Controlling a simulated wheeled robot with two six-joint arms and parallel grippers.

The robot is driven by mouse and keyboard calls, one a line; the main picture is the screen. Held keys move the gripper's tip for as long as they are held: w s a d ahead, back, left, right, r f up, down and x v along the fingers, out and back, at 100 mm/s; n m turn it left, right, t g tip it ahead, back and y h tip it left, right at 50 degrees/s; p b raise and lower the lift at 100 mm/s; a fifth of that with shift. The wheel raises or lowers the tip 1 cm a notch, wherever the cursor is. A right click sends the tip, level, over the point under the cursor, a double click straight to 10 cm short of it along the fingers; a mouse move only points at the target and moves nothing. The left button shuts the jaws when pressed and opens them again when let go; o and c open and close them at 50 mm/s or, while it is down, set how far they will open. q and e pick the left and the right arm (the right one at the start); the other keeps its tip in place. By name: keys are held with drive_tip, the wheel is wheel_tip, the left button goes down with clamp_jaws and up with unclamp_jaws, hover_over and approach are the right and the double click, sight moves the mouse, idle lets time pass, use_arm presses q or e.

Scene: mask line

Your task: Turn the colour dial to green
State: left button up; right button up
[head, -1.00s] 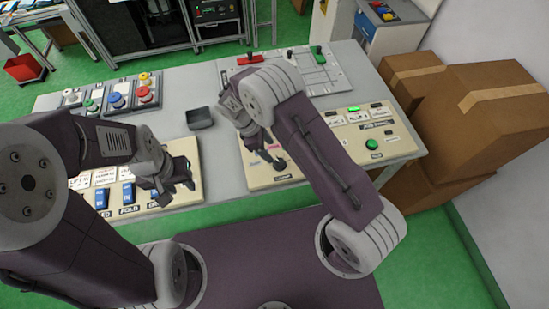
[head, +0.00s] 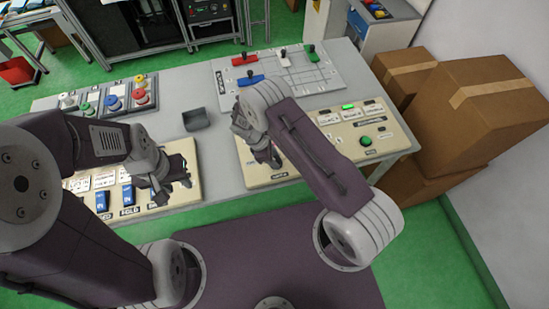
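The cream right-hand panel (head: 254,176) lies at the table's front, with printed labels, a green button (head: 366,141) and a lit green indicator (head: 348,106). The colour dial cannot be made out now; my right gripper covers the panel's left part, where a dark knob showed earlier. My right gripper (head: 267,157) points down there, close to the surface. Its finger gap and any contact are unclear. My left gripper (head: 173,190) is open and empty above the cream left-hand panel (head: 196,187), which has blue rocker switches (head: 128,195).
A small dark tray (head: 196,119) sits mid-table. Coloured push buttons (head: 115,102) stand at left. Cardboard boxes (head: 470,110) stack beside the table's right end.

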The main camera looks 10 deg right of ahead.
clamp_jaws()
drive_tip(key=shift+w+f+m+g+y+b, duration=0.15)
drive_tip(key=shift+m+g+b, duration=0.15)
drive_tip(key=shift+m+b, duration=0.45)
drive_tip(key=shift+s+f+m+g+y+b, duration=0.15)
drive_tip(key=shift+m+g+b, duration=0.15)
drive_tip(key=shift+m+b, duration=0.45)
drive_tip(key=m+b, duration=0.1)
drive_tip(key=m+g+b, duration=0.1)
drive_tip(key=m+b, duration=0.1)
drive_tip(key=shift+w+d+r+y, duration=0.1)
drive_tip(key=shift+w+r+y, duration=0.1)
drive_tip(key=shift+y, duration=0.2)
drive_tip(key=m+g+y+b, duration=0.1)
drive_tip(key=m, duration=0.3)
drive_tip(key=shift+d, duration=0.1)
drive_tip(key=shift+r+m+y+b, duration=0.1)
drive_tip(key=shift+m+y+b, duration=0.65)
drive_tip(key=shift+m, duration=1.45)
drive_tip(key=o, duration=1)
unclamp_jaws()
drive_tip(key=shift+d, duration=0.1)
